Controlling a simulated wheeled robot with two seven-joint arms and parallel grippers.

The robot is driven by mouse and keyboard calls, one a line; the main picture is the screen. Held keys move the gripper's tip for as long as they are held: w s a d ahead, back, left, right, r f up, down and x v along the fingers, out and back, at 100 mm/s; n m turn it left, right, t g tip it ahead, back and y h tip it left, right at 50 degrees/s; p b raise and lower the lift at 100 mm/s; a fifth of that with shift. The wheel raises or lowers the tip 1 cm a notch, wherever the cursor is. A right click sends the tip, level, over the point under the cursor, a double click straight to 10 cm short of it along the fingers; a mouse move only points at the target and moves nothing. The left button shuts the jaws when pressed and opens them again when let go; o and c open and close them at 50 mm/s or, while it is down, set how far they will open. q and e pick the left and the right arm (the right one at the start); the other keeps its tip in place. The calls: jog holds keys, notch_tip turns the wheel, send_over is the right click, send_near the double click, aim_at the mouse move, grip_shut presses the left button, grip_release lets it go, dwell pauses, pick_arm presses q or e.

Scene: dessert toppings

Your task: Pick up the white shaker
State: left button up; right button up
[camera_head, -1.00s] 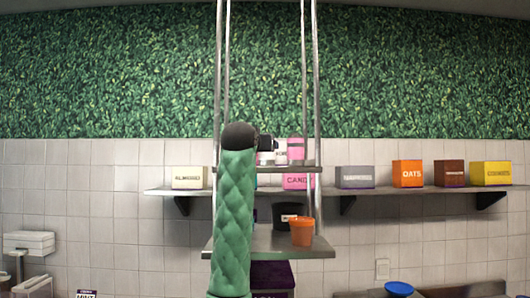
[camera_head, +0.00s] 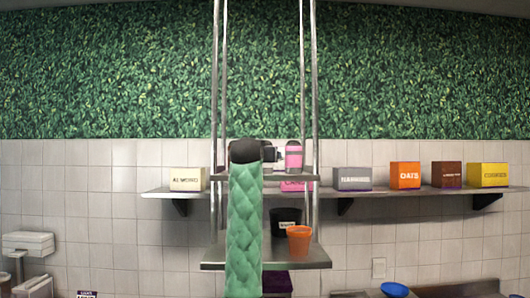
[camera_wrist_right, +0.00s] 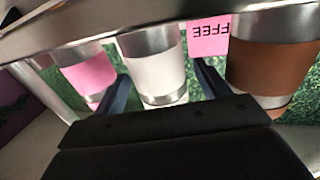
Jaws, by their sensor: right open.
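The white shaker (camera_wrist_right: 155,76) has a white band and metal ends and shows in the right wrist view, which looks upside down. My right gripper (camera_wrist_right: 165,82) is open, with one dark finger on each side of the white shaker. I cannot tell whether the fingers touch it. In the head view my right gripper (camera_head: 277,152) is at the upper hanging shelf, left of a pink shaker (camera_head: 293,156). The white shaker is mostly hidden there behind the gripper. My left gripper is not in view.
In the wrist view a pink shaker (camera_wrist_right: 88,74) and a brown-banded shaker (camera_wrist_right: 272,62) flank the white one closely. Metal posts and the lower hanging shelf (camera_head: 220,266) surround my arm. An orange cup (camera_head: 299,240) and a black container (camera_head: 280,222) stand on that lower shelf.

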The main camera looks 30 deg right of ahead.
jog(key=shift+w+d+f, duration=0.1)
jog(key=shift+w+d, duration=0.25)
jog(key=shift+w, duration=0.1)
jog(key=c, duration=1.1)
